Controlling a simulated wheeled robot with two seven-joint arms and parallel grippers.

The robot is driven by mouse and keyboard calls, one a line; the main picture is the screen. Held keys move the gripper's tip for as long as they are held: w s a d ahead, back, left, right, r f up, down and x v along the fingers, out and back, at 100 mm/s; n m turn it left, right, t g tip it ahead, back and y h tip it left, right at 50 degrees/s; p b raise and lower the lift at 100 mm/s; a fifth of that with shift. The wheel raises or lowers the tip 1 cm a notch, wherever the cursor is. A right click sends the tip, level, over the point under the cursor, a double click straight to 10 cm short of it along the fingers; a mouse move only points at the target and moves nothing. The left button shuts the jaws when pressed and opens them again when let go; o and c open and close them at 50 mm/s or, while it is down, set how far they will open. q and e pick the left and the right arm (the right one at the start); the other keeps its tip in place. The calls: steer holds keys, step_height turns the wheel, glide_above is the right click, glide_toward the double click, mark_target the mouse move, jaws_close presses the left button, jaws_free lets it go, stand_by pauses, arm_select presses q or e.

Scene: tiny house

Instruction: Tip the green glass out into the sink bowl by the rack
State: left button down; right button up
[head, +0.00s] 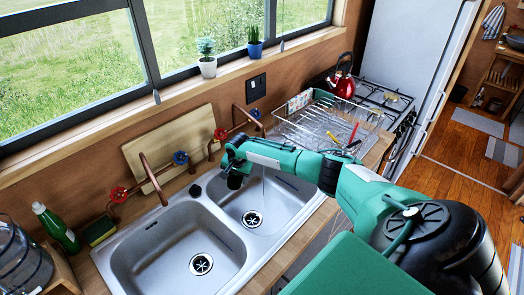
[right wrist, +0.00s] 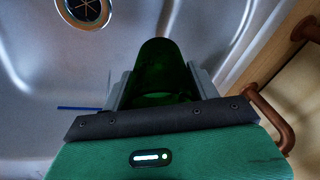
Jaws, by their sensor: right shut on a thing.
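The green glass (right wrist: 163,68) is dark green and shows in the right wrist view between the two fingers of my right gripper (right wrist: 163,88). The fingers are shut on its sides. In the head view my right gripper (head: 238,166) is over the far left part of the sink bowl by the rack (head: 287,207), and the arm largely hides the glass. I cannot tell how far the glass is tilted or what is in it. The bowl's drain (right wrist: 84,10) shows at the top of the right wrist view. My left gripper is not in view.
The dish rack (head: 325,122) stands right of the bowl. Copper taps (head: 236,128) rise behind the sink, close to my gripper. A second bowl (head: 160,255) lies to the left. A green bottle (head: 57,230) and a wooden board (head: 175,142) stand along the back.

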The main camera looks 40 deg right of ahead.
mark_target(240, 182)
steer(key=f, duration=0.1)
steer(key=f+t+b, duration=0.1)
steer(key=f+b, duration=0.1)
steer(key=shift+s+d+f, duration=0.25)
steer(key=shift+s+f, duration=0.05)
steer(key=shift+s, duration=0.1)
steer(key=shift+s+d+f+t+y+b, duration=0.1)
steer(key=shift+s+f+t+y+b, duration=0.1)
steer(key=shift+t+y+b, duration=0.25)
steer(key=shift+s+d+r+t+p, duration=0.1)
steer(key=shift+s+r+t+p, duration=0.05)
steer(key=shift+r+t+p, duration=0.25)
steer(key=r+t+b, duration=0.1)
steer(key=t+b, duration=0.1)
steer(key=s+r+t+y+b, duration=0.1)
steer(key=t+b, duration=0.1)
steer(key=b, duration=0.1)
steer(key=s+r+t+y+b, duration=0.1)
steer(key=t+b, duration=0.1)
steer(key=b, duration=0.1)
steer(key=shift+d+y, duration=0.25)
steer(key=shift+d, duration=0.05)
steer(key=shift+r+m+t+b, duration=0.3)
steer(key=shift+t+b, duration=0.1)
steer(key=shift+t, duration=0.15)
steer(key=shift+r+t+y+b, duration=0.25)
steer(key=shift+t+y+b, duration=0.15)
steer(key=shift+r+t+b, duration=0.15)
steer(key=shift+t+b, duration=0.15)
steer(key=shift+b, duration=0.1)
